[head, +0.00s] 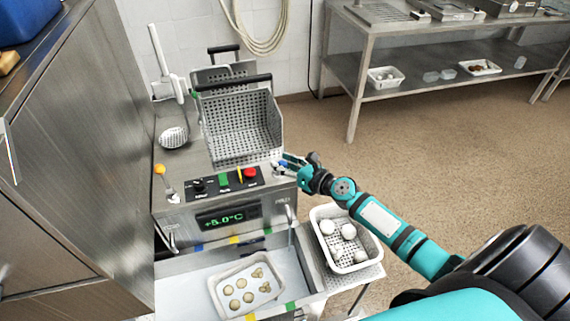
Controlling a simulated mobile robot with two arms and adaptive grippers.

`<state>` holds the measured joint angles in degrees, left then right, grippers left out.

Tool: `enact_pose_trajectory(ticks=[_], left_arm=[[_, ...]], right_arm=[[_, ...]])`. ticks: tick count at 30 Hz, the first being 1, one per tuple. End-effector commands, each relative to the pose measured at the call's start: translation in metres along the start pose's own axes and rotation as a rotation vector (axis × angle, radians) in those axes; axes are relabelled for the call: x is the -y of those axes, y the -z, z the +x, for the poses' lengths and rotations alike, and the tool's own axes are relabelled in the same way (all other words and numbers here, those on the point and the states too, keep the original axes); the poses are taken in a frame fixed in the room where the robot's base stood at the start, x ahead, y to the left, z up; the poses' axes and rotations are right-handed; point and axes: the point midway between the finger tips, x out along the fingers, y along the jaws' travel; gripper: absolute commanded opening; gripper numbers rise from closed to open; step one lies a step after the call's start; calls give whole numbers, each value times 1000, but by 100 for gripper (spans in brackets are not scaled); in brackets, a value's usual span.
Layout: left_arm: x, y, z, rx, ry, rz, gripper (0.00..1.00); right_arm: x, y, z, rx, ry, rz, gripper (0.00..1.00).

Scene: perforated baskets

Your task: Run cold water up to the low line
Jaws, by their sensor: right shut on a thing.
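The steel unit has a dark control panel (226,182) with a green display reading +5.0°C (228,216). My right gripper (281,165) is at the panel's right end, shut on a small tap handle (278,170), mostly hidden by the fingers. A thin metal spout (291,218) hangs below it over the basin (189,283). Blue, yellow and green marks show along the basin's rims. The basin has a pale bluish floor or shallow water; I cannot tell the level. A perforated white tray (222,284) with several round tan pieces is in it. My left gripper is not in view.
A perforated wire basket (243,122) stands behind the panel. An orange-topped lever (160,170) is at the left. A white basket (324,240) with several white balls sits right of the basin. Steel shelving (360,45) stands behind; the floor between is clear.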

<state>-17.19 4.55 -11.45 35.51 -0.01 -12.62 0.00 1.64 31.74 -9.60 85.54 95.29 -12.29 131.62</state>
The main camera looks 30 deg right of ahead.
Motion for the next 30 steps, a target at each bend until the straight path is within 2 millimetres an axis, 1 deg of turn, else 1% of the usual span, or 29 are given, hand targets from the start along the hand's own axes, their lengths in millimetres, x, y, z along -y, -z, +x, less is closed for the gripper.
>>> enact_pose_trajectory(ticks=[1, 4, 8, 15, 16, 21, 22, 30], left_arm=[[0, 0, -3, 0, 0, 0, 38], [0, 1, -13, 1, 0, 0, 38], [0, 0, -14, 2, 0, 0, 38], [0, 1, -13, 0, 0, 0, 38], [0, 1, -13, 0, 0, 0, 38], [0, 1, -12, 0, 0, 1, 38], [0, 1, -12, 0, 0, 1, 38], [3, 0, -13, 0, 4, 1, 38]], right_arm=[[-6, -13, 4, 20, -11, 1, 0], [-6, -23, 8, 22, -10, 5, 0], [-4, -24, 12, 20, -12, 2, 0], [-4, -17, 12, 9, -15, 5, 0], [-4, -16, 12, 7, -16, 6, 27], [-3, -15, 11, 5, -13, 4, 49], [-2, -15, 11, 5, -12, 4, 51], [0, -16, 9, 7, -7, 0, 51]])
